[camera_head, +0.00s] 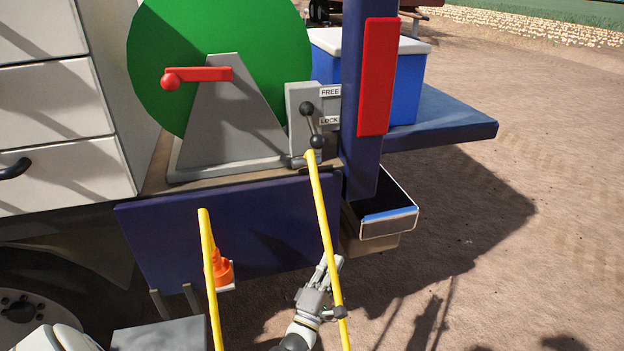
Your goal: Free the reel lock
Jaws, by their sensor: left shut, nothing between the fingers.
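The reel lock is a grey box (301,128) with a FREE label (330,91) above a LOCK label (329,120). Its lever (312,124) has two black balls and slants down, its lower ball just below the LOCK label's height. The green reel (215,50) stands left of it, with a red crank handle (197,75) on a grey stand. My left gripper (329,266) is shut and empty, low in front of the truck and well below the lever, close to the right yellow rail. My right gripper is not in view.
Two yellow rails (325,230) (210,270) rise in front of the blue panel (240,225). The right one reaches up near the lever. A blue post with a red plate (377,75) stands right of the lock. A small open bin (388,225) hangs below it.

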